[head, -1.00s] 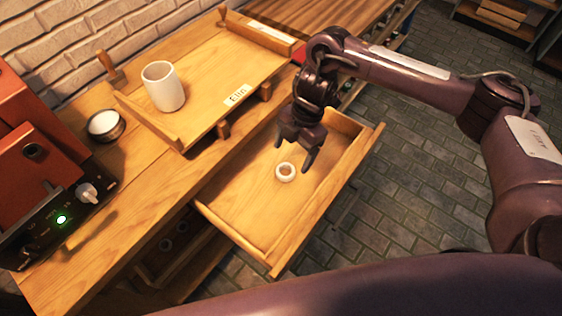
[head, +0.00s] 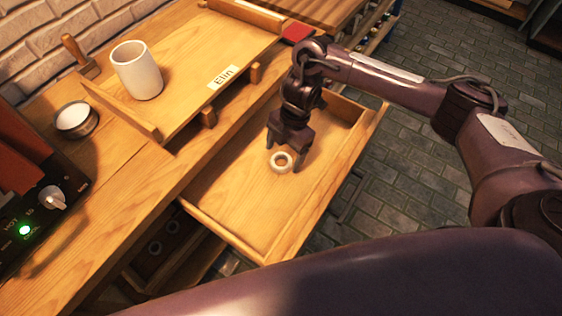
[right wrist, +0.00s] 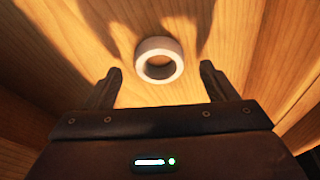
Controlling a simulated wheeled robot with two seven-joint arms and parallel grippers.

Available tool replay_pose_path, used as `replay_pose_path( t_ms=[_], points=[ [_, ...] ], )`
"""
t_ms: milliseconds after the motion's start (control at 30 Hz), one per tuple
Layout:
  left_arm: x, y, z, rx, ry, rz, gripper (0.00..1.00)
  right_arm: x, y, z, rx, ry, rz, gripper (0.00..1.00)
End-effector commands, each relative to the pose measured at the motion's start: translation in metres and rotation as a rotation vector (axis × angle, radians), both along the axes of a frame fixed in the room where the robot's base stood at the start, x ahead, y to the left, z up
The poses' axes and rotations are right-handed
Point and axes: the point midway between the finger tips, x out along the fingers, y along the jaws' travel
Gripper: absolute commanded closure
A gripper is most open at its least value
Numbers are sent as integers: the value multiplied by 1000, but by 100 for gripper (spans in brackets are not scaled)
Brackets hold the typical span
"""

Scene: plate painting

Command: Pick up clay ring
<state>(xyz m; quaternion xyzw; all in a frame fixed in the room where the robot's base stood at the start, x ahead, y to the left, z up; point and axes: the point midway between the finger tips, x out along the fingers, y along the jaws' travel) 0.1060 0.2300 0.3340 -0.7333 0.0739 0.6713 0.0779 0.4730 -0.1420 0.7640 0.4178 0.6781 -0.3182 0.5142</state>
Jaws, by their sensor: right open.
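The clay ring (head: 281,168) is a small pale ring lying on the floor of the open wooden drawer (head: 232,222). My right gripper (head: 283,160) is over the drawer, pointing down, close to the ring. In the right wrist view the ring (right wrist: 144,66) lies ahead of the gap between the two fingers of my right gripper (right wrist: 159,80), slightly left of its middle. The fingers are apart, with nothing between them that I can see held. I cannot tell the exact height above the ring. My left gripper is not in view.
A wooden tray labelled "Elin" (head: 190,98) carries a white cup (head: 137,71) on the bench. A small bowl (head: 77,118) and a machine with a lit green lamp (head: 25,230) stand at left. The drawer walls surround the ring; the drawer floor around it is clear.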

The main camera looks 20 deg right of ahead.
Motion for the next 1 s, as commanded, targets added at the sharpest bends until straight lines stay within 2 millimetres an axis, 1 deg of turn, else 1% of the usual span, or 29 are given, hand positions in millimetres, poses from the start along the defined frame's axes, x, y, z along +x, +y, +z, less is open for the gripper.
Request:
replay_pose_path(
  t_ms=[33, 133, 367, 400, 767, 1000],
  points=[
    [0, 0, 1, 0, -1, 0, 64, -1, 2, -6, 0, 2, 2, 21],
    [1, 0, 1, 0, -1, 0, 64, -2, 4, -15, -1, 0, 1, 21],
    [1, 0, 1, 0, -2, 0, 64, -2, 5, -17, -1, -2, 2, 21],
    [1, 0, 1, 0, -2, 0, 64, -2, 5, -17, -1, -2, 2, 23],
    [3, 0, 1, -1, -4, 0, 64, -2, 5, -16, 0, -2, 2, 70],
    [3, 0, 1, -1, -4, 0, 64, -2, 5, -16, 0, -2, 2, 70]
  ],
)
